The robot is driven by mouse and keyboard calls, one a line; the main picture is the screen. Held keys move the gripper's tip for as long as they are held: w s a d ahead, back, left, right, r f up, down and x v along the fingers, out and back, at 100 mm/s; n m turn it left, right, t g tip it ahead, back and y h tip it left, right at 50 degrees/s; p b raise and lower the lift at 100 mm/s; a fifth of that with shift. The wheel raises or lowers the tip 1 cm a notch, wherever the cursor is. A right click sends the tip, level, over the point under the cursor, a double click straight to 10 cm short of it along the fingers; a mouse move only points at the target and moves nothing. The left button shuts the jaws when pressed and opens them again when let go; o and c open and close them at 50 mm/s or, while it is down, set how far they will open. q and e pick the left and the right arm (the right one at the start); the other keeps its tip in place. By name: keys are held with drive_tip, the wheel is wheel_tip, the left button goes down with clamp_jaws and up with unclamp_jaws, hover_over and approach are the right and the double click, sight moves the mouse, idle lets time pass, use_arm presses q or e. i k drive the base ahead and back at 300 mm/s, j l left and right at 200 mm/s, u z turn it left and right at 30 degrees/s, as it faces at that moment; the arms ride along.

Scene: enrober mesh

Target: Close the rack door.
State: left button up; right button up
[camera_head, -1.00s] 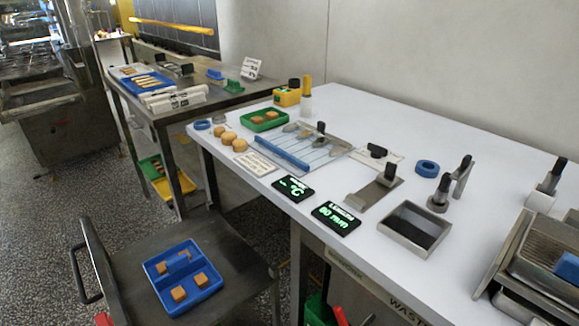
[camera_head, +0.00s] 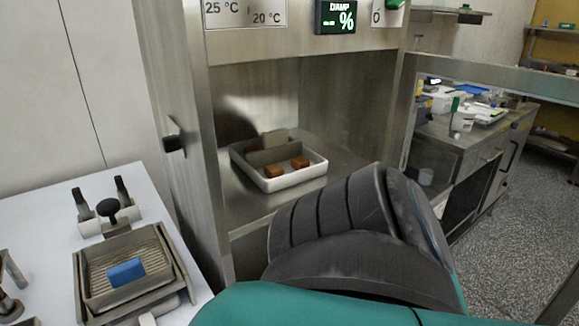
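The rack (camera_head: 227,140) is a steel cabinet with an open front, in the middle of the head view. Its door (camera_head: 490,77) appears to be the metal-framed clear panel on the right, swung open and coming toward me. A dark latch piece (camera_head: 174,142) sits on the rack's left post. A white tray (camera_head: 296,183) with two brown pieces (camera_head: 300,162) is inside on the shelf. A teal and black link of my arm fills the lower middle and covers part of the rack opening and the door's lower left. Neither gripper is in view.
A white table (camera_head: 60,200) stands at left with a steel tray (camera_head: 88,270) holding a blue block (camera_head: 126,272). A steel counter (camera_head: 440,135) with items stands behind the door. Speckled floor (camera_head: 500,215) shows at right. A percent display (camera_head: 336,17) is above the opening.

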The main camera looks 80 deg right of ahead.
sight(563, 88)
drive_tip(key=k+j, duration=0.15)
drive_tip(key=k, duration=0.65)
drive_tip(key=k+l+z, duration=0.1)
drive_tip(key=k, duration=0.3)
drive_tip(key=k+l, duration=0.2)
drive_tip(key=k, duration=0.25)
drive_tip(key=k+l+z, duration=0.1)
drive_tip(key=k+l, duration=0.4)
drive_tip(key=l, duration=0.2)
drive_tip(key=k+l, duration=0.1)
drive_tip(key=l, duration=0.45)
drive_tip(key=k+l+z, duration=0.1)
drive_tip(key=l, duration=0.45)
drive_tip(key=k+l, duration=0.1)
drive_tip(key=l, duration=0.45)
